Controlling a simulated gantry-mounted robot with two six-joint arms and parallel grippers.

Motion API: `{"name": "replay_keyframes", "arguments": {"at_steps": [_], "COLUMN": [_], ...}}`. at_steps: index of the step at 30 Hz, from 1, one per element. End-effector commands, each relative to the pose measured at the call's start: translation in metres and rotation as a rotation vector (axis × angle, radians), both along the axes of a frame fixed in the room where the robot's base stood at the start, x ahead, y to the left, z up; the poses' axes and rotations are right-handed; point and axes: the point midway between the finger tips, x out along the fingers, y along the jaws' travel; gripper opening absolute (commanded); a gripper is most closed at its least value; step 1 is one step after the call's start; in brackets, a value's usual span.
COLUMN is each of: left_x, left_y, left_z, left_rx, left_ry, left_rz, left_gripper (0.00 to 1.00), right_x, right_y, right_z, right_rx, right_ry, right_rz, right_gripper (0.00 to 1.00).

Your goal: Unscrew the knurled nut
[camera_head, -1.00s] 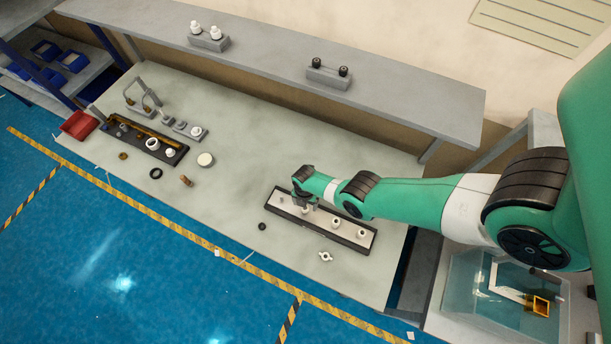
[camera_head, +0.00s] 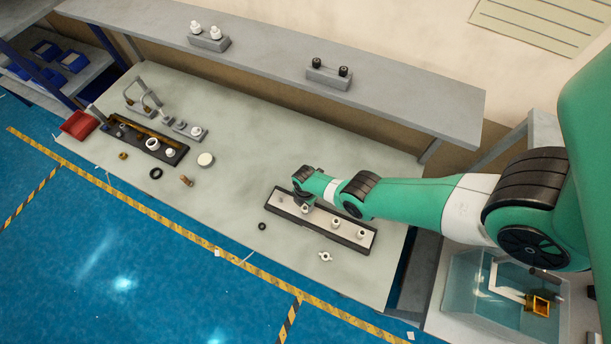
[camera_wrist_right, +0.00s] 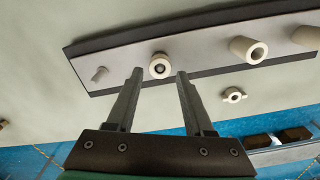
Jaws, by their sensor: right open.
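A round white ring-like part (camera_wrist_right: 160,66) with a dark centre sits on the light strip of a long dark-edged tray (camera_wrist_right: 200,67); I take it for the knurled nut, though its knurling is too small to make out. It also shows in the head view (camera_head: 306,209), just below the gripper. My right gripper (camera_wrist_right: 158,72) is open and empty, its two fingers apart on either side of the part in the right wrist view. In the head view the right gripper (camera_head: 301,201) is over the tray's left part. My left gripper is not in view.
The tray also carries a grey stud (camera_wrist_right: 99,74) and white cylinders (camera_wrist_right: 249,50). A white winged part (camera_head: 325,256) and a black ring (camera_head: 262,226) lie on the table nearby. Another parts tray (camera_head: 165,158) stands at left. The middle of the table is clear.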

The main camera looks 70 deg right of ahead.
Motion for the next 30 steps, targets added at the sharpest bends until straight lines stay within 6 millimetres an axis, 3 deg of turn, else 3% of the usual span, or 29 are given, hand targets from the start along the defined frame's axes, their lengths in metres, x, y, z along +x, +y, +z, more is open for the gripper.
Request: {"name": "replay_keyframes", "arguments": {"at_steps": [3,9,16,21,30], "left_x": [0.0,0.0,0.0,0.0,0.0], "left_y": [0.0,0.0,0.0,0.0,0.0], "left_z": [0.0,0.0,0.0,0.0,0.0], "left_rx": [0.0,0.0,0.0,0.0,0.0], "left_ry": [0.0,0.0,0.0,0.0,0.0], "left_rz": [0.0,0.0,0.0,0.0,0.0], "left_gripper": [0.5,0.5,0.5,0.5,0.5], "right_x": [0.0,0.0,0.0,-0.0001,-0.0001], "right_y": [0.0,0.0,0.0,0.0,0.0], "right_z": [0.0,0.0,0.0,0.0,0.0], "right_rx": [0.0,0.0,0.0,0.0,0.0], "right_ry": [0.0,0.0,0.0,0.0,0.0], "right_rz": [-0.053,-0.348,-0.465,-0.727,-0.941], "right_gripper": [0.53,0.53,0.53,0.53,0.53]}}
